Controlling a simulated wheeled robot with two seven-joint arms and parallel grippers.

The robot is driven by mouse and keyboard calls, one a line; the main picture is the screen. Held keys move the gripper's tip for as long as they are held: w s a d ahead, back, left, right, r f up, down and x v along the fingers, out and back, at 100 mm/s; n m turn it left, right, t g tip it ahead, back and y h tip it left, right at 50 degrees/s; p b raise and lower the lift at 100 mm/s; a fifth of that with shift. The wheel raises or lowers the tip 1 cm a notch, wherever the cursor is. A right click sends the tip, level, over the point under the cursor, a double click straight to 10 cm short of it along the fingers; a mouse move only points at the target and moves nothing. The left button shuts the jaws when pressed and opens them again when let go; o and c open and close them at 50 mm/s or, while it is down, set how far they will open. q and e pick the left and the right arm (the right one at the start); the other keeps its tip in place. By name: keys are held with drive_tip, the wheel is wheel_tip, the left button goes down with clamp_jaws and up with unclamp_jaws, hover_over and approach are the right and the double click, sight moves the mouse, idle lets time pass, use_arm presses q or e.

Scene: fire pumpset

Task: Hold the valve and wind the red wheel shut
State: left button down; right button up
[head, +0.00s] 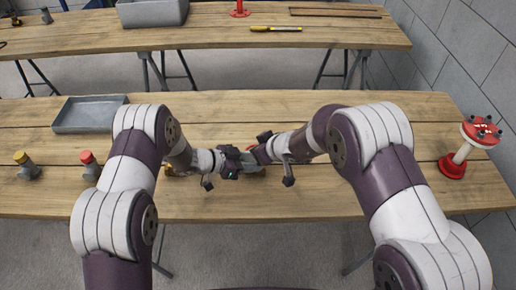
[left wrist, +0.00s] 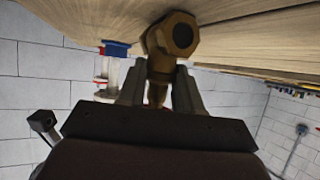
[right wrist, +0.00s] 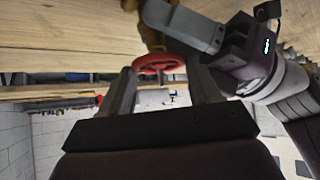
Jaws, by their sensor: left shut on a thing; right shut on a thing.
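The brass valve (left wrist: 172,38) shows in the left wrist view, its hex end facing the camera. My left gripper (left wrist: 160,84) is shut on its body, one finger on each side. The red wheel (right wrist: 158,63) shows in the right wrist view, between the fingers of my right gripper (right wrist: 163,78), which is shut on it. In the head view both grippers meet low over the middle of the near table. They hide most of the valve there; only a sliver of the red wheel (head: 251,148) shows.
The near wooden table (head: 330,205) carries a grey tray (head: 88,114) at back left. A yellow-capped fitting (head: 26,165) and a red-capped fitting (head: 90,165) stand at left. A red-flanged pipe piece (head: 466,149) stands at right. A second table (head: 215,35) is behind.

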drive_tip(key=shift+r+m, duration=0.15)
drive_tip(key=shift+m, duration=0.25)
drive_tip(key=o, duration=1)
drive_tip(key=shift+o, duration=0.3)
drive_tip(key=shift+s+f, duration=0.15)
drive_tip(key=shift+f, duration=0.05)
